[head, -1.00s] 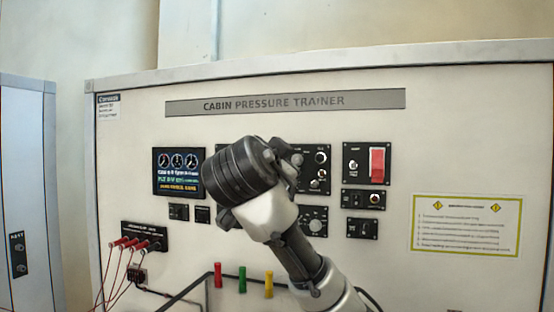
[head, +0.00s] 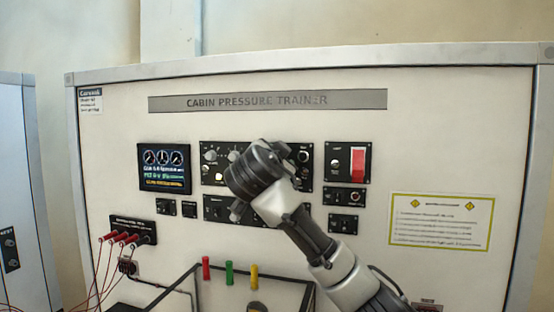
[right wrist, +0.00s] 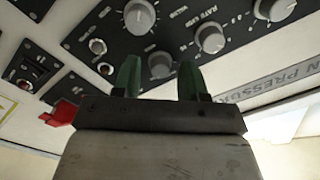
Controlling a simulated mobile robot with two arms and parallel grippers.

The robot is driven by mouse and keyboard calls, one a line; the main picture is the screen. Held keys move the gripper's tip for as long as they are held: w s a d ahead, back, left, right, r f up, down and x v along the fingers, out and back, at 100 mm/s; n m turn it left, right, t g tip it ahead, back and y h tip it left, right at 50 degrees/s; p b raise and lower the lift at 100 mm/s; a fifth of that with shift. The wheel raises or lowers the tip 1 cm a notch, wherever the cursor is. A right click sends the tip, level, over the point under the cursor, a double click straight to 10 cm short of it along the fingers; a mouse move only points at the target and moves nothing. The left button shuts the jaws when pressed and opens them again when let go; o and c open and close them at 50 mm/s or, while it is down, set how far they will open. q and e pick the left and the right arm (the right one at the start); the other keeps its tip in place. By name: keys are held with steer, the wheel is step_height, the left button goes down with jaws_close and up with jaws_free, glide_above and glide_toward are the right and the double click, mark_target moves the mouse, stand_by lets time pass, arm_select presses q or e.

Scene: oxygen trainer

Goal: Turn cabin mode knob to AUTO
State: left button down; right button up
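The trainer's upper knob panel (head: 210,150) and lower knob panel (head: 215,212) are partly hidden behind my right arm in the head view. My right gripper (right wrist: 159,74) shows two green fingertips, held apart and empty. In the right wrist view a grey knob (right wrist: 160,64) shows between the fingertips; I cannot tell whether they touch it. A larger grey knob (right wrist: 139,16) and another knob (right wrist: 210,39) are beyond it. The labels are too small to tell surely which is the cabin mode knob. My left gripper is not in view.
A red switch (head: 357,163) is right of the knob panels, and a display (head: 164,168) is to their left. Red leads (head: 112,237) hang at lower left. Red, green (head: 229,273) and yellow pegs stand below the panels. A notice (head: 441,221) is at right.

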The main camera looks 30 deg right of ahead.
jaws_close()
steer(key=shift+r+n+g+b, duration=0.2)
steer(key=shift+n+b, duration=0.9)
steer(key=shift+n, duration=3.7)
steer(key=shift+r+n+g+b, duration=0.15)
steer(key=shift+n+b, duration=0.9)
steer(key=shift+n, duration=3.75)
steer(key=shift+f, duration=0.1)
